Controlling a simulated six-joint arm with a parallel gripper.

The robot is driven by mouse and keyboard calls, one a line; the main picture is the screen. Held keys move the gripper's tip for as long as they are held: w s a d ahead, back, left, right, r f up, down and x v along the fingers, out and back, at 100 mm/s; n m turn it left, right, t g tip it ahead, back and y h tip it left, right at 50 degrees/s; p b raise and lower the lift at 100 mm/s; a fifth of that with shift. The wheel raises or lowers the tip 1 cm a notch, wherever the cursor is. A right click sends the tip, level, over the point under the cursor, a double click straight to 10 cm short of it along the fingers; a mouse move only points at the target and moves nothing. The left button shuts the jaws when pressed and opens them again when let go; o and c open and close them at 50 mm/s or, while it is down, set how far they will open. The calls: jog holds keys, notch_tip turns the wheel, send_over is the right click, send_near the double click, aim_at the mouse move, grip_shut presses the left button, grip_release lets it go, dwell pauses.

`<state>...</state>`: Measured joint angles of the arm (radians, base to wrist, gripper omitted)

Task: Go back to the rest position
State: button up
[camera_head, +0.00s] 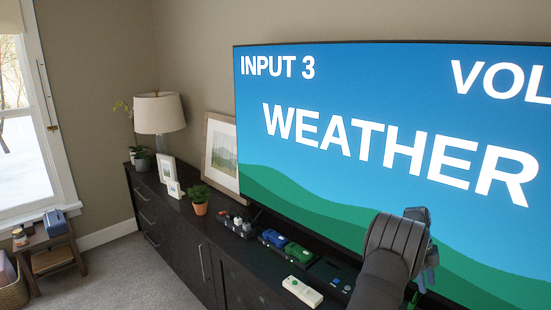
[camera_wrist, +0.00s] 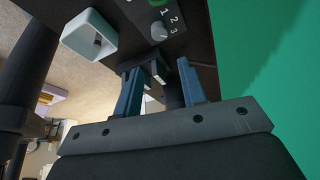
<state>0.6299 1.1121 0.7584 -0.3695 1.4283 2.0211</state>
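My gripper (camera_wrist: 172,68) shows in the wrist view with its two blue fingers apart and nothing clearly held between them. In the head view my dark wrist rises in front of the lower right of the television (camera_head: 350,90), and my gripper is mostly hidden behind it. The television screen is lit and reads "INPUT 3", "WEATHER" and a cut-off "VOL". In the wrist view, a dark panel with a dial (camera_wrist: 158,30) marked 1, 2, 3 lies beyond the fingertips.
A dark console (camera_head: 180,225) runs below the television. On it are a white remote (camera_head: 302,291), a green device (camera_head: 298,255), a blue device (camera_head: 273,238), a potted plant (camera_head: 200,200) and a lamp (camera_head: 158,112). A pale square open container (camera_wrist: 88,20) shows in the wrist view.

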jog(key=x, duration=1.3)
jog(key=shift+a, duration=0.15)
jog(key=shift+s+f, duration=0.1)
jog(key=shift+f, duration=0.3)
jog(key=n+t+h, duration=0.1)
jog(key=n, duration=0.3)
jog(key=shift+s+r+n, duration=0.1)
jog(key=shift+n, duration=0.2)
jog(key=n, duration=0.2)
jog(key=n+t, duration=0.1)
jog(key=shift+s+n+t+h, duration=0.1)
jog(key=shift+n+t+h, duration=0.2)
jog(key=shift+n+h, duration=0.1)
jog(key=n+t, duration=0.1)
jog(key=n, duration=0.2)
jog(key=shift+s+n+t, duration=0.1)
jog(key=shift+n+t, duration=0.2)
jog(key=shift+n, duration=0.1)
jog(key=shift+n+t, duration=0.8)
jog(key=shift+n, duration=1.4)
